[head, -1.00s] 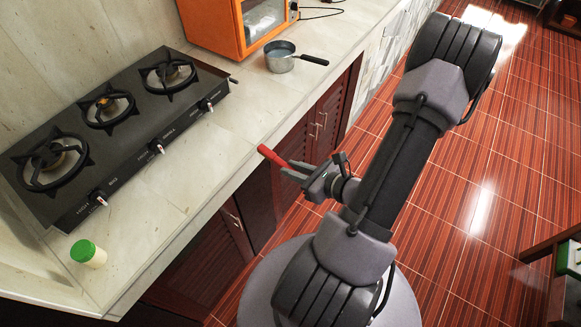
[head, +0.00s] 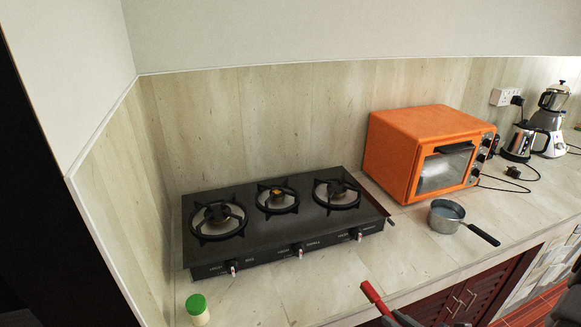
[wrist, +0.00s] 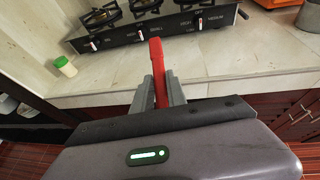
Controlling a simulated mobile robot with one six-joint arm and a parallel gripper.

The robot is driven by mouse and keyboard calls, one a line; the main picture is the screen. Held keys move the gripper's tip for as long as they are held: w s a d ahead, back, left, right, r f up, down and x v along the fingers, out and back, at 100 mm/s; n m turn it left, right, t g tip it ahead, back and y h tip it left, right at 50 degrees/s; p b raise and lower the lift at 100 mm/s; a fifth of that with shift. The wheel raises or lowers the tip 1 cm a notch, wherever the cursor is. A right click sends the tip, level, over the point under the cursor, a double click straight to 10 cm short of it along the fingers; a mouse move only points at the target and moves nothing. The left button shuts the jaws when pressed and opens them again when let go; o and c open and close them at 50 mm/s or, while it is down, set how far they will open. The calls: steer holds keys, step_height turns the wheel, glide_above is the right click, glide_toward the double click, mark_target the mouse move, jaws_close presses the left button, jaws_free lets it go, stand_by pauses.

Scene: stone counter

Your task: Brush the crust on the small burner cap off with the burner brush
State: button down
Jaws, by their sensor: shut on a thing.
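The black stove (head: 300,238) stands on the counter with three burners under black pan supports. The middle burner's small cap (head: 277,194) has an orange-brown patch on it, which looks like the crust. My gripper (wrist: 161,92) is shut on a red tool, which I take as the burner brush (wrist: 157,62); its red end also shows at the bottom of the head view (head: 374,298). The brush points toward the stove, in front of the counter edge and apart from the burners. I cannot make out its bristles.
A green-lidded jar (head: 197,309) stands in front of the stove's left end. A saucepan (head: 446,216) with a black handle and an orange oven (head: 425,155) stand to the right. A wall closes the left side.

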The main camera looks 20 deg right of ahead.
steer(key=w+a+f+n+g+y+b, duration=0.1)
steer(key=w+a+n+g+y+b, duration=0.1)
steer(key=w+a, duration=0.4)
steer(key=w+a+f+n+g+y+b, duration=0.1)
steer(key=w+a+n+g+y+b, duration=0.2)
steer(key=a, duration=1.1)
steer(key=w+n+y+b, duration=0.1)
steer(key=w+n+y, duration=0.2)
steer(key=w, duration=0.1)
steer(key=shift+a+g, duration=0.3)
steer(key=shift+a, duration=0.1)
